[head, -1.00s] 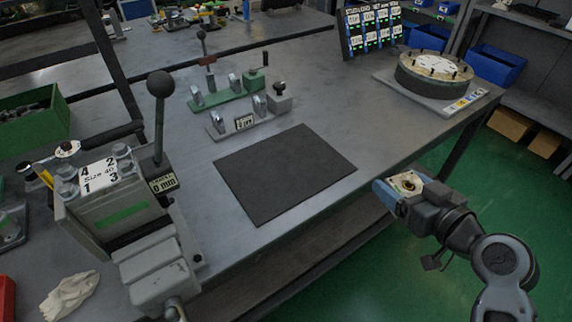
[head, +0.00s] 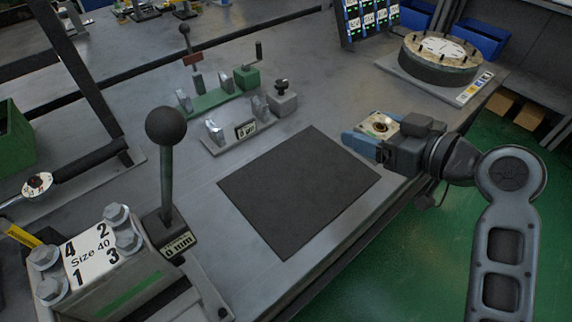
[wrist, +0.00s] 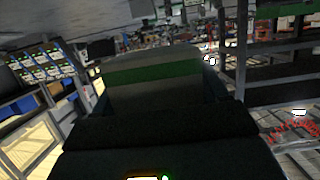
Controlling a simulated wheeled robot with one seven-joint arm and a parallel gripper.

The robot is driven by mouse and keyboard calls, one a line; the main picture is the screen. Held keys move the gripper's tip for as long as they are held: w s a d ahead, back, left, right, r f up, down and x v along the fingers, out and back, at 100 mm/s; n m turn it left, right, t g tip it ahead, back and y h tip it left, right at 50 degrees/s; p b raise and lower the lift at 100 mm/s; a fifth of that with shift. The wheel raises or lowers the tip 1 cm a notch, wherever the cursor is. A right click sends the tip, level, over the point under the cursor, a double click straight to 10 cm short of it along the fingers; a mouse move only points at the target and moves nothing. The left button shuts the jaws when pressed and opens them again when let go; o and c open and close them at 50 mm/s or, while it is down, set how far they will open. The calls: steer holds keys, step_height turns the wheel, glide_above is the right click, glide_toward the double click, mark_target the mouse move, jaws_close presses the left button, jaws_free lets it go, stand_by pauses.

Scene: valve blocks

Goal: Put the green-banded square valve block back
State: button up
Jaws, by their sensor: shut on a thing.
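My gripper (head: 368,137) is shut on the green-banded square valve block (head: 379,124), held near the table's right-hand edge, to the right of the black mat. The block's pale top has a dark round port ringed in brass. Blue jaw parts show beside it, and the gripper hides its lower part. In the wrist view, the block (wrist: 150,92) fills the middle, with its green band (wrist: 152,72) across the face. A larger block marked "Size 40" (head: 97,250), also with a green stripe, stands at the lower left with bolts on top.
The black mat (head: 298,190) lies bare. Behind it stand a green-based clamp fixture (head: 215,101) and a grey-based one (head: 238,133). A round bolted disc (head: 440,52) sits on a plate at the back right. A ball-topped lever (head: 166,128) rises at the left.

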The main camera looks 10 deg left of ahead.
steer(key=shift+a+f, duration=0.1)
steer(key=shift+a, duration=0.25)
steer(key=p, duration=0.2)
glide_above(304, 201)
step_height(304, 201, down, 7)
steer(key=shift+w+r, duration=0.1)
steer(key=shift+r, duration=0.05)
steer(key=shift+f, duration=2)
steer(key=shift+f, duration=0.15)
steer(key=o, duration=1.4)
steer(key=shift+r, duration=0.2)
steer(key=b+v, duration=0.1)
steer(key=v, duration=1.1)
